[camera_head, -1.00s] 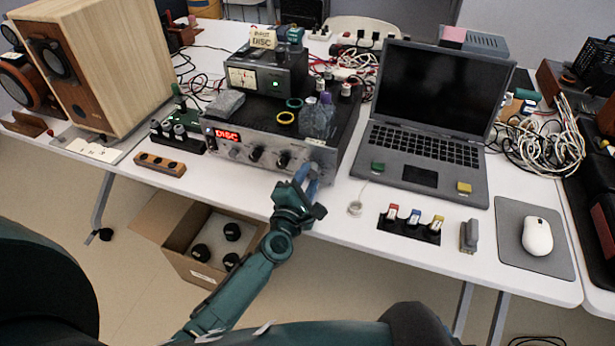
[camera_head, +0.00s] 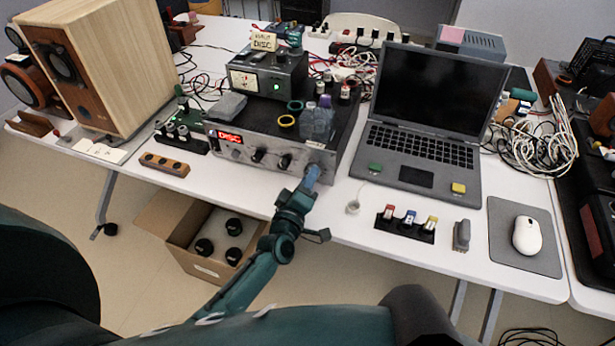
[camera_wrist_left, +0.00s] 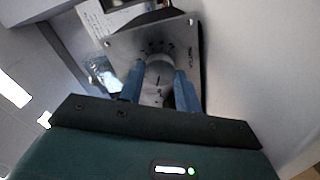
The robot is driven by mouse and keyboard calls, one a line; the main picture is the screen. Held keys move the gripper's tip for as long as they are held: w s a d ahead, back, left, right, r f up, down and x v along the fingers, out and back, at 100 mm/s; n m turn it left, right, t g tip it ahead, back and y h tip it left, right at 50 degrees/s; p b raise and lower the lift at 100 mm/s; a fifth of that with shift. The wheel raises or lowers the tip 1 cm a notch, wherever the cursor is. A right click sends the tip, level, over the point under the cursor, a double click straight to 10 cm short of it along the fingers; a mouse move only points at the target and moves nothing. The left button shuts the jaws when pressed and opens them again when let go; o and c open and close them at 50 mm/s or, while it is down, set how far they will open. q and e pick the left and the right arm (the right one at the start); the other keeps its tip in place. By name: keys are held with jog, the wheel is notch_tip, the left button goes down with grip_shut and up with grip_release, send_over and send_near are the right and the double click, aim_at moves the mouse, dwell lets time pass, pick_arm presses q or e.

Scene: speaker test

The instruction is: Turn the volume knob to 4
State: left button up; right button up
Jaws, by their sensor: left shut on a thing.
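The amplifier (camera_head: 225,152) has a silver front panel with a red display reading DISC and several black knobs. My left gripper (camera_head: 311,174) is at the right end of this panel. In the left wrist view, its two blue fingers (camera_wrist_left: 158,88) are shut on the silver volume knob (camera_wrist_left: 158,73), one on each side. Dark scale marks show on the panel (camera_wrist_left: 122,45) around the knob, but the numbers are too blurred to read. A dark line shows on the knob's face. In the head view the knob is hidden by the gripper. My right gripper is not in view.
A laptop (camera_head: 430,147) stands right of the amplifier. A strip with several coloured-top pieces (camera_head: 405,224) and a mouse (camera_head: 527,236) lie in front and right. Clear bottles (camera_head: 318,122) stand on the amplifier. An open box (camera_head: 187,252) sits on the floor below.

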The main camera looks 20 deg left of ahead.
pick_arm(q)
jog(key=m+p, duration=0.1)
jog(key=m, duration=0.2)
jog(key=shift+r+m, duration=0.1)
jog(key=shift+m, duration=0.2)
jog(key=shift+m+p, duration=0.5)
jog(key=shift+m, duration=1.2)
jog(key=o, duration=1)
jog(key=shift+c, duration=0.2)
jog(key=s, duration=1.3)
jog(key=shift+a, duration=0.2)
jog(key=shift+s, duration=0.15)
